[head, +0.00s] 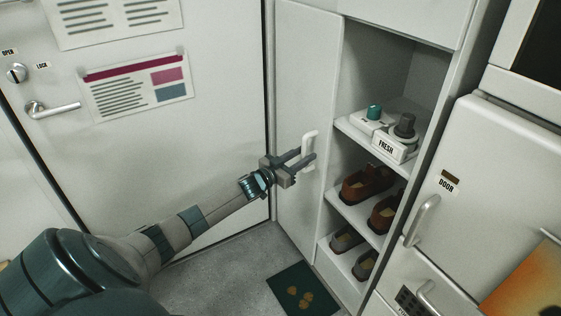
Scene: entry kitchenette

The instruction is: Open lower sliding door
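The lower sliding door (302,60) is a tall pale panel at the left of the shoe cabinet. The cabinet's lower opening beside it is uncovered, with its shelves in plain sight. A white upright bar handle (312,137) stands out from the panel. My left gripper (305,157) is at the handle, one finger on each side of the bar, and looks shut on it. The fingers hide the handle's middle. My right gripper is not in view.
Shelves hold a box marked FRESH (386,147), brown shoes (362,185) and grey shoes (346,238). A dark green mat (303,290) lies on the floor. An entry door (200,140) is at left; a white unit marked DOOR (470,150) stands at right.

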